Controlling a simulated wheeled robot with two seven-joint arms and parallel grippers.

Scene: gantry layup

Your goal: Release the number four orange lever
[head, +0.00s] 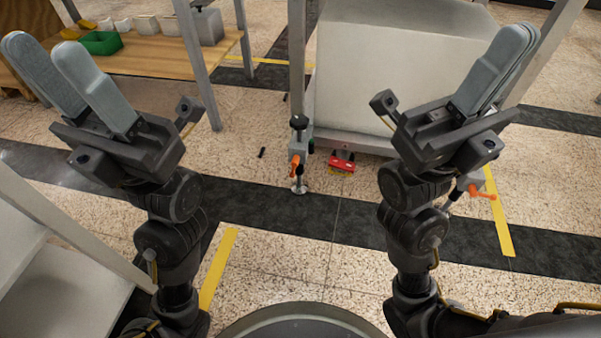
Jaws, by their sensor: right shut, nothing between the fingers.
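An orange lever (295,165) sits on a grey clamp with a black knob at the foot of a grey post, mid-picture. A second orange lever (483,195) sticks out to the right of my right arm, its mount partly hidden by that arm. No number is readable on either lever. My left gripper (45,47) is raised at the far left, fingers apart and empty. My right gripper (519,38) is raised at the upper right, fingers together with nothing held. Both grippers are well away from the levers.
A large white panelled unit (395,70) stands behind the levers. A red object (341,162) lies low at its base. A wooden table (150,57) with a green bin (101,43) is upper left. A grey shelf frame (60,280) is lower left.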

